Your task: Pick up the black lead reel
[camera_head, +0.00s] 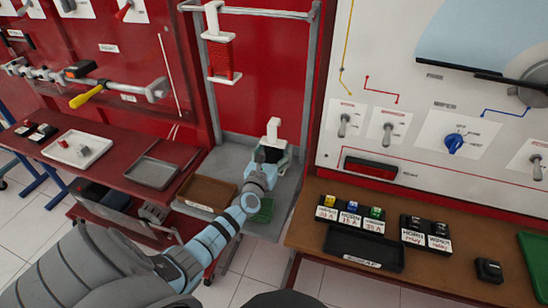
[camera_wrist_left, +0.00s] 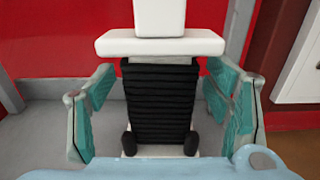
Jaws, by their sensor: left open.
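The black lead reel (camera_wrist_left: 160,100) stands upright in the left wrist view, with black lead wound below a white flange and a white top block. In the head view its white top (camera_head: 273,131) shows, while my left gripper hides most of its lower part. My left gripper (camera_head: 264,163) is open in front of the reel. In the left wrist view its teal-padded fingers (camera_wrist_left: 163,112) stand on either side of the reel, with a gap at each side. My right gripper is not in view.
A red lead reel (camera_head: 222,58) hangs on the frame above. A brown tray (camera_head: 207,192) and a green tray (camera_head: 262,211) lie beside my left arm. A bench with labelled relays and fuses (camera_head: 350,217) is at the right. The grey shelf (camera_head: 232,158) around the black reel is mostly clear.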

